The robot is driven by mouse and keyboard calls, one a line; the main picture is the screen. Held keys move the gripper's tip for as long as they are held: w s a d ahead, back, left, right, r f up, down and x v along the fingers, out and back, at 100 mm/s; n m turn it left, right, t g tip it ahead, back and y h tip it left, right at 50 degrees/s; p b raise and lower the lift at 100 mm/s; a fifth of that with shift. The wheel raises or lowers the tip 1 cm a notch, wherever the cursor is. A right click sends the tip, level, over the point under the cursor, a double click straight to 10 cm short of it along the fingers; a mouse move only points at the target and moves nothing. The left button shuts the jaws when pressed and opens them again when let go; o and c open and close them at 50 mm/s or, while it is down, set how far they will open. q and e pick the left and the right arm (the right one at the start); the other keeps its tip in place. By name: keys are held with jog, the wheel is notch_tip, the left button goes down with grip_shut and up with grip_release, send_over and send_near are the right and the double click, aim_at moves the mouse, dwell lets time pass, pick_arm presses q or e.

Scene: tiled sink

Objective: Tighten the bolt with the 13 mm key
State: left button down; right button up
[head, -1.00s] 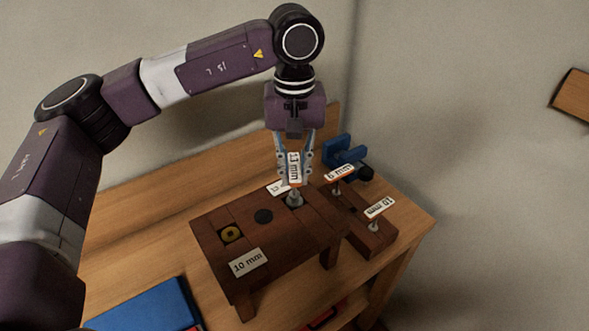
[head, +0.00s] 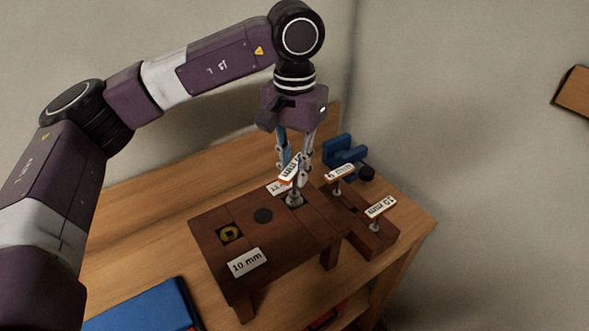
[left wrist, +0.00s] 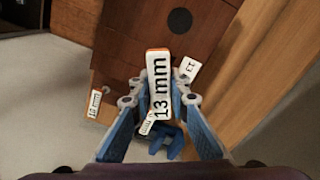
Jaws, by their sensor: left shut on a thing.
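My left gripper (head: 293,164) is shut on the 13 mm key, gripping its labelled handle (head: 289,169). The label reads "13 mm" in the left wrist view (left wrist: 158,85), between my fingers. The key's shaft points down to a grey bolt head (head: 294,201) in the dark wooden block (head: 215,255). The shaft's end looks to be on the bolt; the exact seating is too small to tell. A white "13" plate (head: 277,188) lies beside the bolt and shows in the left wrist view (left wrist: 187,68). My right gripper is not in view.
Two other labelled keys (head: 340,173) (head: 380,207) stand upright in a low rack (head: 379,240) right of the block. A blue vise (head: 343,152) is behind. A blue object (head: 145,307) lies in front.

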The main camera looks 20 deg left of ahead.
pick_arm(q)
jog(key=shift+r, duration=0.1)
jog(key=m, duration=0.6)
jog(key=shift+w+b, duration=0.1)
jog(key=shift+b, duration=0.3)
jog(key=c, duration=1.6)
grip_release()
jog(key=shift+r+p, duration=2.3)
jog(key=shift+r, duration=1.2)
